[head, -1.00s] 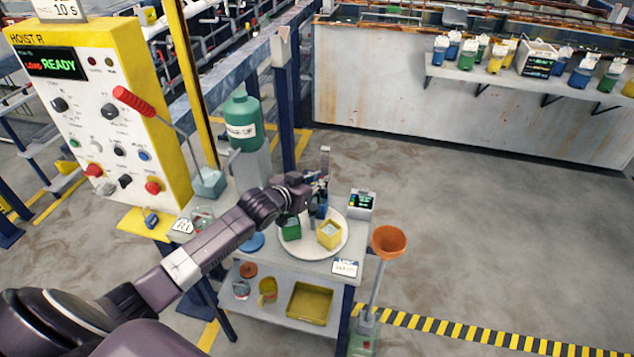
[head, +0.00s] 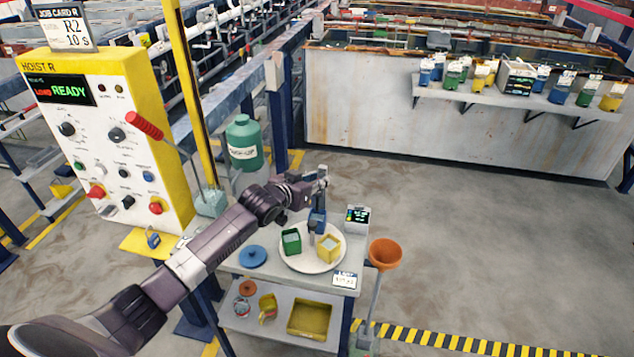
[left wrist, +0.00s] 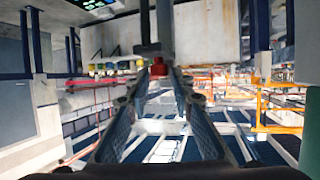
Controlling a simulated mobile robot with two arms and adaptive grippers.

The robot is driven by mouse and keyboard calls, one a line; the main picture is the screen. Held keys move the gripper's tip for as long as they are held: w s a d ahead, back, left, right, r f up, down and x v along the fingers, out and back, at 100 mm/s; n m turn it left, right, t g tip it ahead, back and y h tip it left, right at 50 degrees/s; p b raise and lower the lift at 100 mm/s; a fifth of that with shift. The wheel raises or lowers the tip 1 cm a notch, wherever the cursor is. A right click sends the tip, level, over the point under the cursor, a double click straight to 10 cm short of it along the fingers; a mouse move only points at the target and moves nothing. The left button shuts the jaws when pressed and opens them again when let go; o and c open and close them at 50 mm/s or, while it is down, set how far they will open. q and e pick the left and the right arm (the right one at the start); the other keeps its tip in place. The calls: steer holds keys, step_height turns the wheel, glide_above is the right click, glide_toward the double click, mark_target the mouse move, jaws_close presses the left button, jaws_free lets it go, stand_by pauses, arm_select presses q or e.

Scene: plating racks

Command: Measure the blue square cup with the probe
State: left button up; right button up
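A round white plate (head: 292,262) on the small bench holds a green square cup (head: 291,242) and a yellow square cup (head: 328,248). The blue square cup (head: 317,217) shows behind them, partly covered by a dark upright piece below my gripper. My left gripper (head: 321,181) is above and slightly behind the plate. In the left wrist view its fingers (left wrist: 158,78) close around a slim piece with a red part (left wrist: 158,68) and dark rods, which looks like the probe. I cannot tell whether its tip touches the cup. My right gripper is out of view.
A small meter (head: 357,219) stands right of the plate, with a label card (head: 344,280) in front. A blue disc (head: 252,257) lies to the left. An orange funnel (head: 385,253) stands at the bench's right. The yellow hoist panel (head: 105,140) is left. The floor on the right is clear.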

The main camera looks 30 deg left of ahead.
arm_select(q)
steer(key=shift+o, duration=1)
steer(key=shift+f, duration=0.1)
steer(key=shift+s, duration=0.5)
steer(key=v, duration=1.1)
steer(key=shift+r, duration=0.2)
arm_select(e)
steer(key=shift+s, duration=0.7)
arm_select(q)
steer(key=shift+a, duration=0.1)
